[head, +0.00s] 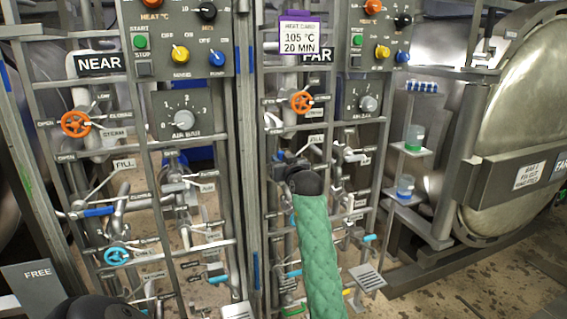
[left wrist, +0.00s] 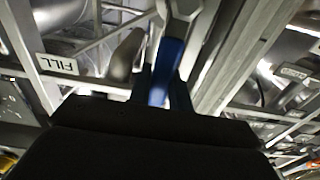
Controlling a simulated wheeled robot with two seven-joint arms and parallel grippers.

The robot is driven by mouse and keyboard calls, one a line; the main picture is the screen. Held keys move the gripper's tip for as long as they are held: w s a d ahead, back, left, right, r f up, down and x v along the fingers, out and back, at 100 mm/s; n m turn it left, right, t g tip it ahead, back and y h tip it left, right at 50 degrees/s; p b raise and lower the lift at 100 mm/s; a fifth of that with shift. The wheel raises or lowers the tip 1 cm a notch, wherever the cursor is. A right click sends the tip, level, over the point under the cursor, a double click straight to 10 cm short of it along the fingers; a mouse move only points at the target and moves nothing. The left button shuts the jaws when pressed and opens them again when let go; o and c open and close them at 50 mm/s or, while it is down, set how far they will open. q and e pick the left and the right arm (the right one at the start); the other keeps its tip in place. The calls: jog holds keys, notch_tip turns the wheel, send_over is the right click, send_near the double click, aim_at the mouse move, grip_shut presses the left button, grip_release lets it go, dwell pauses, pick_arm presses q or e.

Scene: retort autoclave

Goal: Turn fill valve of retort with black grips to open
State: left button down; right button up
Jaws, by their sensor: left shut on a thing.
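My left gripper (head: 289,160), at the end of a green-sleeved arm, reaches into the FAR panel's pipework. The left wrist view shows its fingers (left wrist: 162,92) shut on a blue lever handle (left wrist: 169,62), joined to a metal valve part at the top. A FILL label (left wrist: 58,64) is just left of the handle there. The FAR panel's FILL label (head: 316,139) is right above the gripper in the head view. The gripper hides most of the valve and lever in the head view. I cannot make out any black grips on a retort. My right gripper is not in view.
The NEAR panel (head: 100,64) stands left, with its own FILL label (head: 124,164) and a blue lever (head: 98,211). An orange handwheel (head: 302,102) is above my gripper. Pipes and frame bars crowd around. A retort door (head: 520,120) and side shelves (head: 410,150) stand right.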

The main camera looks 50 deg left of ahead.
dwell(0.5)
pick_arm(q)
jog(key=c, duration=1.3)
grip_release()
jog(key=shift+s+a, duration=0.1)
